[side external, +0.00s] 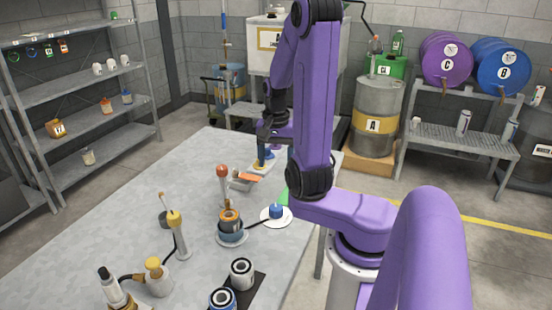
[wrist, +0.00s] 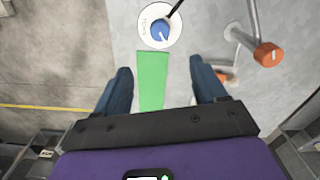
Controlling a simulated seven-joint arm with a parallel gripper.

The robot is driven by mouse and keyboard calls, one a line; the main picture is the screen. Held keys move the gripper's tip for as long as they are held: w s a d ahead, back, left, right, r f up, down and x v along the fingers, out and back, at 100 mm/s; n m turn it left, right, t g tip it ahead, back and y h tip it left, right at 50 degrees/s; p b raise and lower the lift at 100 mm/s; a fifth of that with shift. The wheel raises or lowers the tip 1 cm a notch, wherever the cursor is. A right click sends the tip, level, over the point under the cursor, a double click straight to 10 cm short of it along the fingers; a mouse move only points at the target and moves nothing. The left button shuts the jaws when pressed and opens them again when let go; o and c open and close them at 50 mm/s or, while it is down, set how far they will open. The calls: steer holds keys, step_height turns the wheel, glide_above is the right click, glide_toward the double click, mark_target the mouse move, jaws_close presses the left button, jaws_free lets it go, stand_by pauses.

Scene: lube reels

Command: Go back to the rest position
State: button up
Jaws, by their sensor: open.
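My gripper (wrist: 162,76) is open, with its two dark blue fingers apart and nothing between them. In the wrist view it is above a green strip (wrist: 152,78) on the grey table. In the side view my gripper (side external: 268,136) is over the far part of the table (side external: 140,205), pointing down, and partly hidden by my own purple arm. A blue-topped item (wrist: 160,30) stands on a white round plate (wrist: 148,14) just past the fingertips in the wrist view, with a dark rod at it; this blue item also shows in the side view (side external: 276,211).
An orange-topped tool (wrist: 268,54) stands right of the fingers. On the near table are an orange-topped pot (side external: 230,220), a yellow-topped pump (side external: 177,225), an oil can (side external: 156,275) and metal cylinders (side external: 242,272). Shelves (side external: 75,95) and drums (side external: 377,110) stand around the table.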

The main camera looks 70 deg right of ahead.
steer(key=w+a+r+n, duration=0.2)
steer(key=w+a+n, duration=0.2)
steer(key=a+n, duration=0.95)
steer(key=s+a+n, duration=0.4)
steer(key=s+n, duration=0.3)
steer(key=s+a+r+n, duration=0.1)
steer(key=s+a+n, duration=0.3)
steer(key=s+n, duration=0.3)
steer(key=shift+s+a+r, duration=0.3)
steer(key=shift+s+a, duration=0.05)
steer(key=shift+a, duration=0.05)
stand_by(0.8)
